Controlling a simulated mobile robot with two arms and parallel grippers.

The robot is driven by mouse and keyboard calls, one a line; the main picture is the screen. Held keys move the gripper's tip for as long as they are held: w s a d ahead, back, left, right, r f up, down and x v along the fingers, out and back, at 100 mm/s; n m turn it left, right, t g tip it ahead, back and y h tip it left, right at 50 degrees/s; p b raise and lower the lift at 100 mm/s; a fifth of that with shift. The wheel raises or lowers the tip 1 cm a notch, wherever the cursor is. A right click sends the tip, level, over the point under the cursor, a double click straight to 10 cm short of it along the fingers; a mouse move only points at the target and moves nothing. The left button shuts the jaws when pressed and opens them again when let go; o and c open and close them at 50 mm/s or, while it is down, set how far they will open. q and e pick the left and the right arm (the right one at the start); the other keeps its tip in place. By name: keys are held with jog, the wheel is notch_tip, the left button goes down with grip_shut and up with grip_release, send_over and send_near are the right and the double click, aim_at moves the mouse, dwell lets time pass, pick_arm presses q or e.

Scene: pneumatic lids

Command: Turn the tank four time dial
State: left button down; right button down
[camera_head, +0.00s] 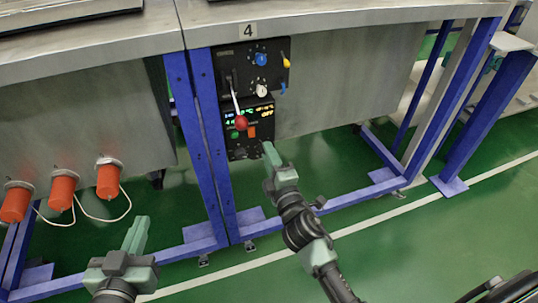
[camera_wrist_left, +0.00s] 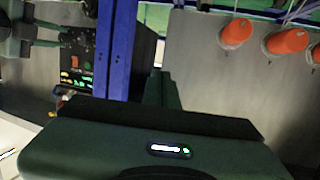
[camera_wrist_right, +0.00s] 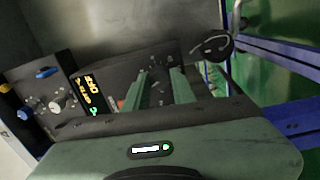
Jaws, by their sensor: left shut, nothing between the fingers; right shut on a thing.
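The tank four control box (camera_head: 262,65) hangs under the bench below the "4" sign. It has a blue knob, a yellow knob, a white knob and a lever with a red ball. Below is a lit display (camera_head: 248,114) with a green and an orange button, then a dark lower panel (camera_head: 241,144). My right gripper (camera_head: 268,149) is at the lower panel's right side. In the right wrist view its fingers (camera_wrist_right: 160,80) reach to the dark panel and close on a small dial, mostly hidden between them. My left gripper (camera_head: 138,232) is shut and empty, low and left of the box.
Blue bench legs (camera_head: 205,140) stand just left of the box. Several orange capped fittings (camera_head: 108,180) with white cords hang at the left. A blue crossbar (camera_head: 360,200) runs low on the right. The green floor in front is open.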

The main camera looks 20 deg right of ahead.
jog(key=shift+f, duration=0.1)
jog(key=c, duration=1.2)
grip_release()
jog(key=shift+o, duration=0.2)
pick_arm(q)
jog(key=shift+s+a+f+g, duration=0.1)
jog(key=shift+s+f+g, duration=0.05)
jog(key=shift+f+g, duration=0.2)
pick_arm(e)
jog(key=s, duration=0.7)
jog(key=shift+s+f, duration=0.15)
jog(key=shift+s, duration=0.25)
